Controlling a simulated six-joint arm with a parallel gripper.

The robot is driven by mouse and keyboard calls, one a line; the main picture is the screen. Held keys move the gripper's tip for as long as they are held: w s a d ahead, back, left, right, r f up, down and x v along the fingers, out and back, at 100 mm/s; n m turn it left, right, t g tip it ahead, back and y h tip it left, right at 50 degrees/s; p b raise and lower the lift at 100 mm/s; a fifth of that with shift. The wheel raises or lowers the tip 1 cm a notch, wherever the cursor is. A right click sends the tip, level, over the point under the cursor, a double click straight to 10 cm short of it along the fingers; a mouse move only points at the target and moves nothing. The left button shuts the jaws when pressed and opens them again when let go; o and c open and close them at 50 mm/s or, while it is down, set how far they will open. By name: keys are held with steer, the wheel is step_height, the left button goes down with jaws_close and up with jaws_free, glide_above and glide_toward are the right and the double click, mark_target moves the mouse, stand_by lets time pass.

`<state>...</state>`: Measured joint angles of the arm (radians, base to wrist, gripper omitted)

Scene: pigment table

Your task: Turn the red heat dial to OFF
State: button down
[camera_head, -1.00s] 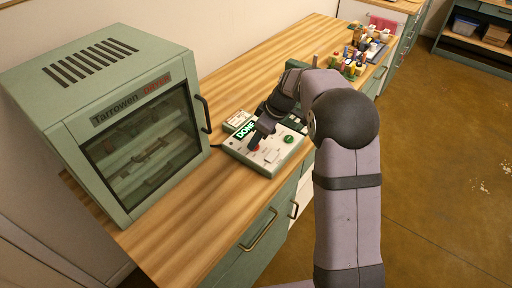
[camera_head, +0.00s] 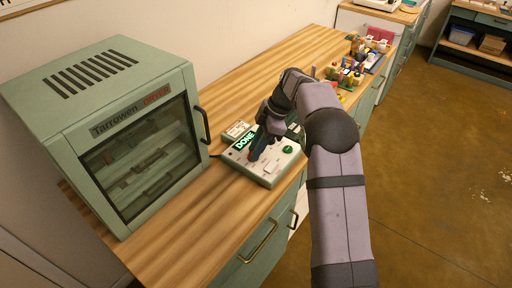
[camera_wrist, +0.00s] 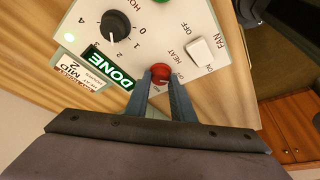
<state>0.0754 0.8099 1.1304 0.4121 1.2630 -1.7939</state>
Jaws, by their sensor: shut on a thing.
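The red heat dial (camera_wrist: 161,73) is on the pale control panel (camera_wrist: 70,17), beside the printed word HEAT in the wrist view. My gripper (camera_wrist: 161,84) has its two fingers on either side of the dial and is shut on it. The dial's pointer and its exact setting are hidden by the fingers. In the head view my gripper (camera_head: 254,157) comes down onto the panel (camera_head: 262,174), and the dial is mostly covered there.
A white FAN switch (camera_wrist: 202,51), a black knob (camera_wrist: 116,25) and a green DONE display (camera_wrist: 108,67) sit close to the dial. The green dryer cabinet (camera_head: 60,150) stands left of the panel. Paint bottles (camera_head: 352,72) stand farther back.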

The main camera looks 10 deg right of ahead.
mark_target(263, 157)
stand_by(0.3)
steer(key=c, duration=1.5)
jaws_free()
steer(key=shift+c, duration=0.2)
steer(key=b+v, duration=0.1)
steer(key=v, duration=0.5)
steer(key=shift+d+r, duration=0.3)
steer(key=shift+r, duration=0.3)
steer(key=shift+s, duration=0.1)
steer(key=s+d+f+m+h+p, duration=0.1)
steer(key=s+f+m+h, duration=0.1)
steer(key=s+m, duration=0.7)
steer(key=s+d+f+m+h+p, duration=0.1)
steer(key=s+f+m, duration=0.4)
steer(key=s, duration=1.7)
steer(key=m+h+p, duration=0.1)
steer(key=m, duration=0.3)
steer(key=shift+d+h, duration=0.3)
steer(key=shift+d, duration=0.05)
